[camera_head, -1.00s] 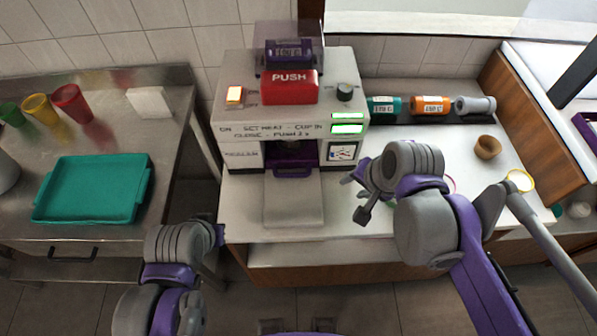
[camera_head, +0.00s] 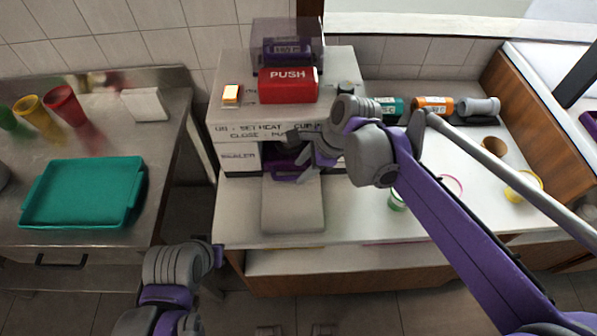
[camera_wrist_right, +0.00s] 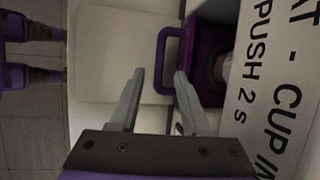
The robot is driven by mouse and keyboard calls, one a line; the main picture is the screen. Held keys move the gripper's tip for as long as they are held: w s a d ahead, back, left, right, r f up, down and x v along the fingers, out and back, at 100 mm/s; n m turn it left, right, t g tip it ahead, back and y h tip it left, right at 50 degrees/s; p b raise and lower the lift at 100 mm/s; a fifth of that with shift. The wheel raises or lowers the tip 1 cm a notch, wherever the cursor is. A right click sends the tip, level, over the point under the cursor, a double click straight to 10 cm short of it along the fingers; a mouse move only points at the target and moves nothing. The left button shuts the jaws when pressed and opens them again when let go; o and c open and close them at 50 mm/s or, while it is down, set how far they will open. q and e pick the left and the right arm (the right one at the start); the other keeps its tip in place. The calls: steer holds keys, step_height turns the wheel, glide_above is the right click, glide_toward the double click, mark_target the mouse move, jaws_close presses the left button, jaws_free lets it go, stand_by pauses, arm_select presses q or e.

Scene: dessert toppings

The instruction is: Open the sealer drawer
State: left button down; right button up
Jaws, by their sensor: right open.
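The sealer (camera_head: 235,130) is a white machine with a red PUSH block on top. Its purple drawer (camera_head: 285,167) sits in the front opening, partly covered by my right gripper in the head view. In the right wrist view the drawer's purple loop handle (camera_wrist_right: 161,62) sticks out from the purple front (camera_wrist_right: 203,40). My right gripper (camera_head: 301,156) is in front of the sealer at the drawer.
A pale slab (camera_head: 293,205) lies on the counter before the drawer. A green-rimmed cup (camera_head: 397,200), a yellow-rimmed cup (camera_head: 522,188) and a brown bowl (camera_head: 494,146) stand at right. A teal tray (camera_head: 85,193) is on the left steel table.

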steer(key=shift+x, duration=1.5)
jaws_close()
